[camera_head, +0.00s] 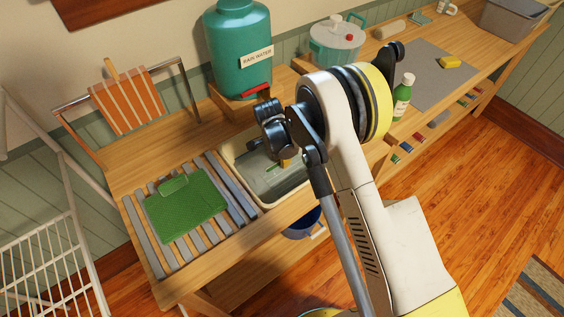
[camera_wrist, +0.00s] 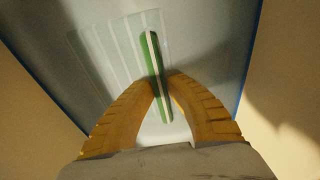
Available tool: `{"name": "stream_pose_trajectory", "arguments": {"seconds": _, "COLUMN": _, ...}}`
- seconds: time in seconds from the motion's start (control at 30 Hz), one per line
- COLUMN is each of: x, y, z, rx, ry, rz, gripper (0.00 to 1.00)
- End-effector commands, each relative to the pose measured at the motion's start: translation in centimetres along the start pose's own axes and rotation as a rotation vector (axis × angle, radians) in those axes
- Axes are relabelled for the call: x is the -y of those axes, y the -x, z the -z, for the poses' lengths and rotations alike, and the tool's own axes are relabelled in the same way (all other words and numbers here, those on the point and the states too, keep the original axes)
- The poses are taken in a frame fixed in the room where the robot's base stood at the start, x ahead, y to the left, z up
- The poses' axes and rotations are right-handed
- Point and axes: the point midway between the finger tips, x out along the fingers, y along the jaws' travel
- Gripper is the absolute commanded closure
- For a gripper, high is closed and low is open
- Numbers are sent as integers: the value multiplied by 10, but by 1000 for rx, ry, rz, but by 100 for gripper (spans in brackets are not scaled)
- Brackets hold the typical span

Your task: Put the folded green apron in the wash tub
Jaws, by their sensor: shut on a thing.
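The folded green apron (camera_head: 187,207) lies flat on a slatted rack at the left of the counter, apart from my gripper. A cream-rimmed basin (camera_head: 227,160), seemingly the wash tub, is set in the counter right of the rack. My gripper (camera_head: 284,163) points down over or into it, and my arm hides its right part. In the wrist view my gripper (camera_wrist: 163,88) is shut on a thin green-and-white thing (camera_wrist: 156,62), whose kind I cannot tell. A pale ribbed panel (camera_wrist: 110,45) lies behind it.
A teal rain water container (camera_head: 238,45) stands behind the basin. An orange striped cloth or rack (camera_head: 125,100) is at the back left. A green-labelled bottle (camera_head: 402,98) stands right of my arm. A blue bucket (camera_head: 302,224) is below the counter.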

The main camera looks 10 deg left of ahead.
Motion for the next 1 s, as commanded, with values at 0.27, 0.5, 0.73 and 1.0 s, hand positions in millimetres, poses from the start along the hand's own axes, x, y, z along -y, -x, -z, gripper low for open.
{"name": "stream_pose_trajectory", "arguments": {"seconds": 0.27, "x": 0, "y": -3, "z": 0, "rx": 0, "ry": 0, "rz": 0, "gripper": 68}}
{"name": "stream_pose_trajectory", "arguments": {"seconds": 0.5, "x": 0, "y": 0, "z": 0, "rx": 0, "ry": 0, "rz": 0, "gripper": 68}}
{"name": "stream_pose_trajectory", "arguments": {"seconds": 0.73, "x": 0, "y": 39, "z": 0, "rx": 0, "ry": 1, "rz": 0, "gripper": 68}}
{"name": "stream_pose_trajectory", "arguments": {"seconds": 1.0, "x": 0, "y": 98, "z": 0, "rx": 0, "ry": 0, "rz": 0, "gripper": 68}}
